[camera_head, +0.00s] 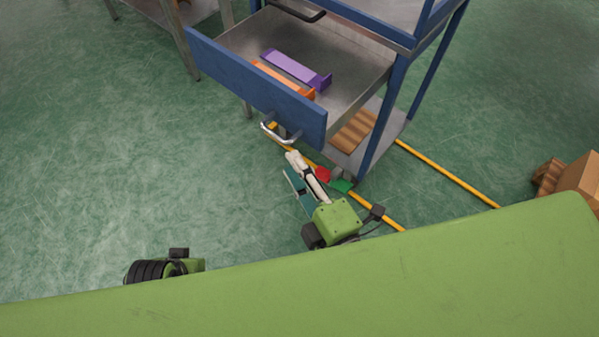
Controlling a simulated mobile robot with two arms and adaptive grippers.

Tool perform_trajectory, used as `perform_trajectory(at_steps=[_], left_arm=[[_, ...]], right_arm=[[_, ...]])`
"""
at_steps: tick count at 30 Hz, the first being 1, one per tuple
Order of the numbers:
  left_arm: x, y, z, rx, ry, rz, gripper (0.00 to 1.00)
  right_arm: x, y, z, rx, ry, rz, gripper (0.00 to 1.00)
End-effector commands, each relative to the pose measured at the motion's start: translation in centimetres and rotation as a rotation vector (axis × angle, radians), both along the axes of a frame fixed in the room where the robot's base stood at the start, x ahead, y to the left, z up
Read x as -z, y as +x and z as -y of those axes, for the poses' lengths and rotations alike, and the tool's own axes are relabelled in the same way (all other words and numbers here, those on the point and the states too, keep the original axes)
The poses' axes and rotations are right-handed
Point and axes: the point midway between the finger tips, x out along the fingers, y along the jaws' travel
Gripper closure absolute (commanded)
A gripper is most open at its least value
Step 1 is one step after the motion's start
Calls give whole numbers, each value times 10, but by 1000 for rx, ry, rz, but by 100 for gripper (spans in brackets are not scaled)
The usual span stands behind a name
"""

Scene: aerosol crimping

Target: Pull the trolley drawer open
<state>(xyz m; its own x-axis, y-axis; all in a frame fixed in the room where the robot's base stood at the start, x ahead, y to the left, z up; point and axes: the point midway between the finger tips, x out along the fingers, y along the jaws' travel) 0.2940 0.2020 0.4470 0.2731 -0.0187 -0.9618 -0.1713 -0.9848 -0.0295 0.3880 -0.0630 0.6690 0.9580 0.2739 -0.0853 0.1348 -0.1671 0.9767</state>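The trolley (398,85) has a blue frame and stands at the upper middle. Its grey metal drawer (345,62) is pulled out to the left, with a blue front panel (245,80) and a curved metal handle (277,130). A purple piece (295,68) and an orange piece (272,75) lie inside. My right gripper (297,160) is just below the handle in the picture, with its pale fingertips close to it. I cannot tell whether it touches the handle, or how far its fingers are apart. My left gripper is not visible; only part of that arm shows at lower left.
A metal table (180,40) stands at the upper left. Yellow floor lines (445,173) run beneath and beside the trolley. Brown boxes (580,180) are at the right. The green floor at left is clear.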

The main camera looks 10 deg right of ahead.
Motion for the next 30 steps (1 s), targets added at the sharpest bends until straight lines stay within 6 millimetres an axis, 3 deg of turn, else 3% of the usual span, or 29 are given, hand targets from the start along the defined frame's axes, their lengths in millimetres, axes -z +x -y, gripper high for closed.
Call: perform_trajectory(at_steps=[7, 25, 28, 30], left_arm=[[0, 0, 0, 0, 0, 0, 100], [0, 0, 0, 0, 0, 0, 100], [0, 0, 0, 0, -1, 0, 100], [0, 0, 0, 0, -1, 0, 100]], right_arm=[[-1, -13, 4, 1, -2, -1, 74], [0, -13, 5, 4, 1, -3, 74], [7, -8, 17, 47, 35, -39, 74], [20, -1, 37, 117, 91, -99, 74]])
